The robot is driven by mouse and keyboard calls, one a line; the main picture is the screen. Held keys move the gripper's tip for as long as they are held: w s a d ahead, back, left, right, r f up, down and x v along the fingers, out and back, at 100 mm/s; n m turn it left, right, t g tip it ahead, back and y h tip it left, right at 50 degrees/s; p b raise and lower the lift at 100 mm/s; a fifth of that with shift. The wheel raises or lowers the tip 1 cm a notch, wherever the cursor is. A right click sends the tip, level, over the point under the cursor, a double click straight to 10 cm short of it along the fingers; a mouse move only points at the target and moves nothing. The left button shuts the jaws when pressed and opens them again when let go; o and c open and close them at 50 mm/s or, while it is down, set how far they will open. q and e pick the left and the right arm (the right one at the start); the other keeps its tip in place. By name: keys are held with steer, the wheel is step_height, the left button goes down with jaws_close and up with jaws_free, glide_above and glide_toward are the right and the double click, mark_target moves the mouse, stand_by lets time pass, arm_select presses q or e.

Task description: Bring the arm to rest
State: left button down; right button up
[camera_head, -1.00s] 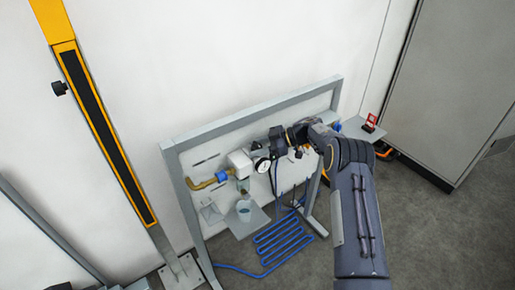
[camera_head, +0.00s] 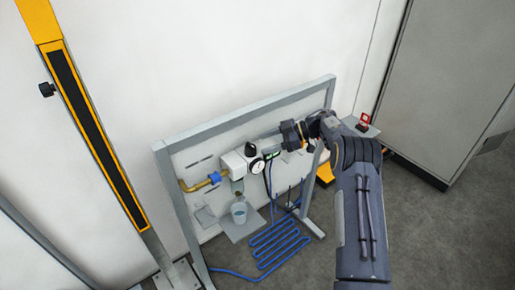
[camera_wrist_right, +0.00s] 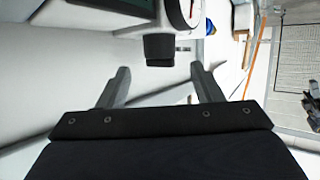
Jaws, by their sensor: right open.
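My right arm reaches in from the lower right in the head view. Its gripper (camera_head: 272,134) points left toward the air unit (camera_head: 234,162) on the panel, just right of its black knob (camera_head: 250,149) and round gauge (camera_head: 257,166). In the right wrist view the two fingers of this gripper (camera_wrist_right: 160,80) stand wide apart with nothing between them. A black knob (camera_wrist_right: 158,50) and part of a gauge (camera_wrist_right: 184,12) show beyond the fingertips, apart from them. My left gripper is not in view.
A grey frame (camera_head: 240,112) carries the panel. A cup (camera_head: 239,212) stands on a small shelf below the unit. Blue hose (camera_head: 275,244) lies coiled low in front. A red item (camera_head: 364,120) sits on a side shelf. A grey cabinet (camera_head: 445,80) stands right; a yellow post (camera_head: 45,20) left.

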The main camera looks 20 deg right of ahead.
steer(key=shift+s+d+r, duration=0.15)
steer(key=shift+d+r, duration=0.1)
steer(key=shift+d, duration=0.3)
